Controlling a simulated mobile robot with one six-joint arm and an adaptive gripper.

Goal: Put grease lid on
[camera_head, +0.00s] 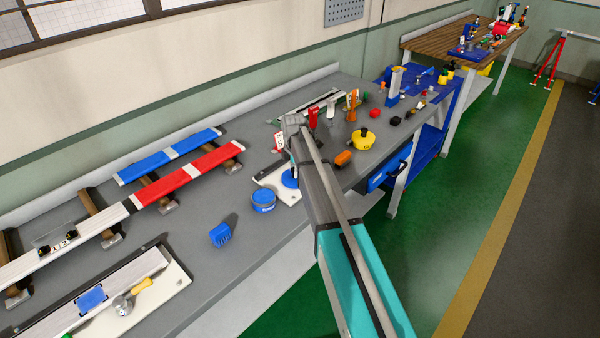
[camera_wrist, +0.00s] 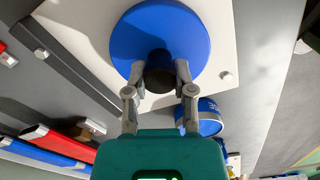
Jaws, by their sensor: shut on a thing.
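The grease lid is a round blue disc (camera_wrist: 160,30) with a dark knob (camera_wrist: 160,82) in the wrist view. My gripper (camera_wrist: 160,74) is shut on the knob. In the head view the lid (camera_head: 290,178) shows beside my arm, over a white board (camera_head: 292,197); whether it touches the board I cannot tell. My arm hides most of the gripper there. The blue grease tin (camera_head: 263,203) stands on the grey bench at the board's front edge, just left of the lid. It also shows in the wrist view (camera_wrist: 209,127), partly behind my gripper.
A blue brush (camera_head: 220,235) lies on the bench left of the tin. Blue (camera_head: 165,157) and red (camera_head: 200,170) profiles rest on supports at the back left. A yellow container (camera_head: 363,140) and an orange block (camera_head: 343,158) are to the right. Bare bench lies around the brush.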

